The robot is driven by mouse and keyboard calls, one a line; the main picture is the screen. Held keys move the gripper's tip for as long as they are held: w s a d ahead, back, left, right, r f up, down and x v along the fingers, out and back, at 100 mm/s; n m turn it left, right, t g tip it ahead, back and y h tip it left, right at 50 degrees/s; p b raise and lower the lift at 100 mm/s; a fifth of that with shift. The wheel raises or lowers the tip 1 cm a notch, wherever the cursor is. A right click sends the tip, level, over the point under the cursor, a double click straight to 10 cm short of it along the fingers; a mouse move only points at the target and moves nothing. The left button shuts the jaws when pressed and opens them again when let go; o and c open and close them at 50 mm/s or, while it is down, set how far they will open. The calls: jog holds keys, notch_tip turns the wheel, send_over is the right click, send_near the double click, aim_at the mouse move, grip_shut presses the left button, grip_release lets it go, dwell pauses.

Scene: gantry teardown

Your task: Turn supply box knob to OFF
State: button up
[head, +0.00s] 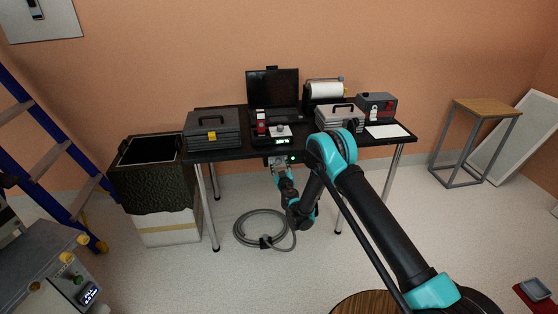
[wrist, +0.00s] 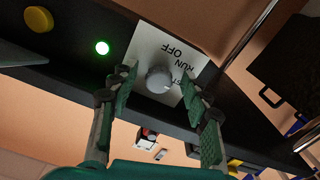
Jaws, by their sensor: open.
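The round grey supply box knob (wrist: 158,79) is on a white label plate (wrist: 188,54) in the wrist view. The plate reads OFF and RUN upside down, with a third word partly covered. No clear pointer mark shows on the knob. The dark supply box (wrist: 68,62) also shows in the head view (head: 292,155), under the table's front edge. My gripper (wrist: 159,72) is open, one finger on each side of the knob in the picture, with gaps to it. Contact is not visible. In the head view my gripper (head: 278,165) is at the box front, mostly hiding the knob.
A lit green lamp (wrist: 102,47) and a yellow button (wrist: 38,18) are beside the plate. The black table (head: 225,154) bears toolboxes, a laptop (head: 273,90) and other devices. A coiled cable (head: 260,228) lies on the floor below.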

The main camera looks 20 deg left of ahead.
jog(key=shift+w+a, duration=0.15)
jog(key=shift+w, duration=0.1)
jog(key=shift+c, duration=0.3)
grip_shut()
